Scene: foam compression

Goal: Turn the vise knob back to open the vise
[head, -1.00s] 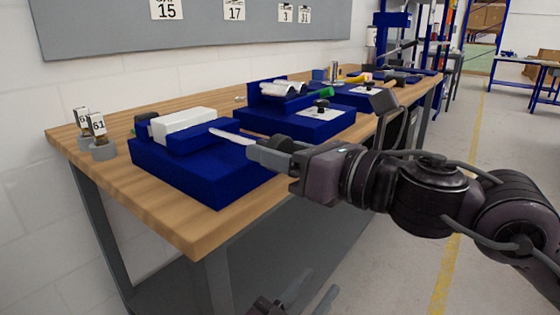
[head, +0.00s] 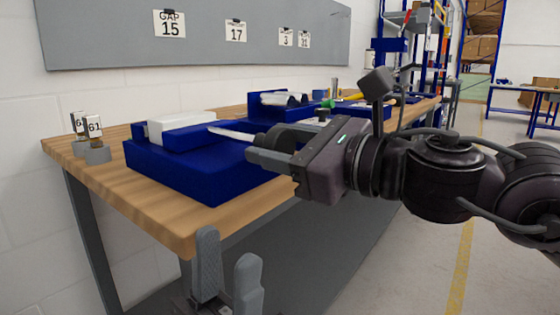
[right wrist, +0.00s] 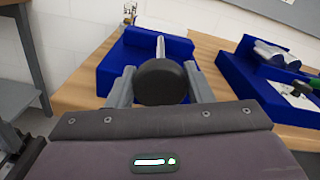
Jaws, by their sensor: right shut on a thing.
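The blue vise (head: 190,170) stands on the near end of the bench, with a white block (head: 182,122) between its jaws. A light screw rod (head: 232,133) runs from the vise toward my right gripper. In the right wrist view, the round black knob (right wrist: 160,82) sits between the two grey fingers of my right gripper (right wrist: 162,88), which is shut on it. In the head view this gripper (head: 276,146) partly hides the knob. My left gripper (head: 228,275) is low, in front of the bench end, empty, with its fingers apart.
Two small grey stands with "61" tags (head: 93,127) are at the bench's left end. Another blue fixture (head: 268,104) stands farther along the wooden bench (head: 160,215). A grey board (head: 110,35) with number cards hangs on the wall.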

